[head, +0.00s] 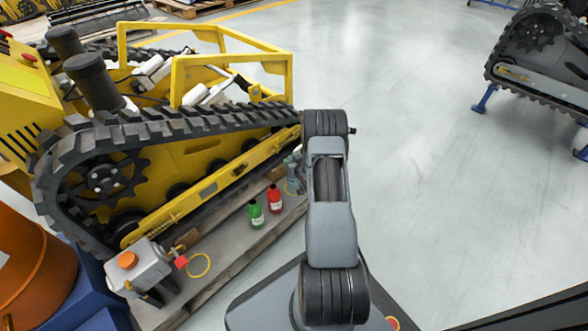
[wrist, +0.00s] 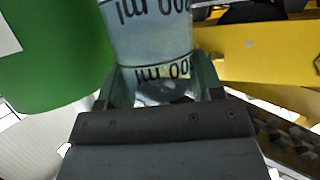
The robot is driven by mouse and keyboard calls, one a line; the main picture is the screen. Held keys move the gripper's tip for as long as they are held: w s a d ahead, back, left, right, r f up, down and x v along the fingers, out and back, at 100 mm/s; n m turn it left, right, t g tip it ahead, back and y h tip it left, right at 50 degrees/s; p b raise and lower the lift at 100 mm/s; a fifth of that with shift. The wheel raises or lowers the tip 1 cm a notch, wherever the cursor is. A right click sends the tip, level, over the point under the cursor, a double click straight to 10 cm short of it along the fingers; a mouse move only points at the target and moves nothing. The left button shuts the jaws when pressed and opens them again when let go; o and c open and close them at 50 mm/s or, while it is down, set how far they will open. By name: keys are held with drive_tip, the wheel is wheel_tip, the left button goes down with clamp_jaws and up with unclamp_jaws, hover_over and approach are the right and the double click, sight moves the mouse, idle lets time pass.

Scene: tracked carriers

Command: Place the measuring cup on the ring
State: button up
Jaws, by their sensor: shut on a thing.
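The measuring cup (wrist: 150,35) is clear with dark "ml" markings, and it sits between the fingers of my gripper (wrist: 158,84) in the wrist view. My gripper is shut on it. In the head view the cup and gripper are small and partly hidden beside my arm, at the right part of the grey platform, so the cup's height above it cannot be told. A thin yellow ring (head: 198,277) lies flat on the platform, to the left of the green and red bottles and well apart from my gripper. Nothing stands in it.
A green bottle (head: 256,214) and a red bottle (head: 274,200) stand between the ring and my gripper. The green one looms close in the wrist view (wrist: 50,60). A grey box with an orange cap (head: 140,268) stands beside the ring. A yellow tracked carrier (head: 205,150) rises behind.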

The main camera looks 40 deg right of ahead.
wheel_tip(320, 180, down, 3)
drive_tip(key=shift+s+f+b, duration=0.1)
drive_tip(key=shift+f+b, duration=0.1)
drive_tip(key=shift+b, duration=0.55)
drive_tip(key=shift+f, duration=0.1)
drive_tip(key=o, duration=1.2)
drive_tip(key=shift+c, duration=0.2)
